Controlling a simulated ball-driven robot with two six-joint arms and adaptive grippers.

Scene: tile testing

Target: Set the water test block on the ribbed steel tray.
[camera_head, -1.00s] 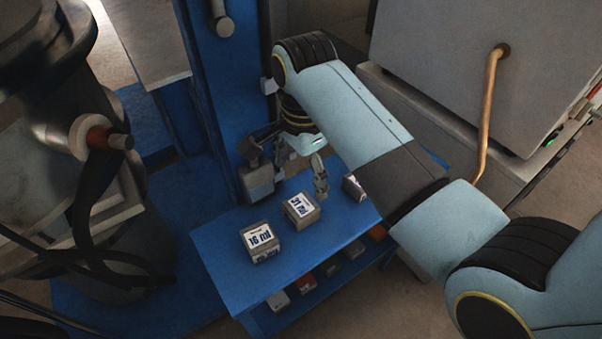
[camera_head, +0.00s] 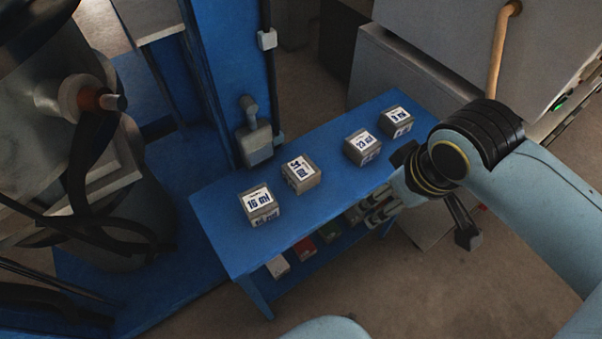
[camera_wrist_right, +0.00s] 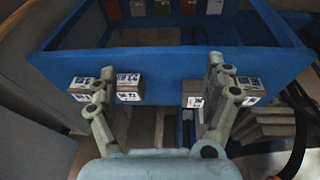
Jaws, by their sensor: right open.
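Several grey blocks with printed white labels stand in a row on the blue table (camera_head: 225,225): a 16 ml block (camera_head: 261,206), a 31 ml block (camera_head: 301,174), a 23 ml block (camera_head: 362,147) and a 9 ml block (camera_head: 397,121). I cannot tell which one is the water test block. No ribbed steel tray can be made out for certain. My right gripper (camera_head: 378,215) is beside the table's front edge, apart from the blocks. In the right wrist view my right gripper (camera_wrist_right: 217,72) has its fingers spread and nothing between them. My left gripper is out of view.
Coloured blocks, including a red one (camera_head: 304,247), lie on the table's lower shelf. A blue column with a grey fitting (camera_head: 254,141) stands behind the table. A large grey cabinet (camera_head: 440,50) is at the right. A ribbed grey part (camera_wrist_right: 265,122) shows in the wrist view.

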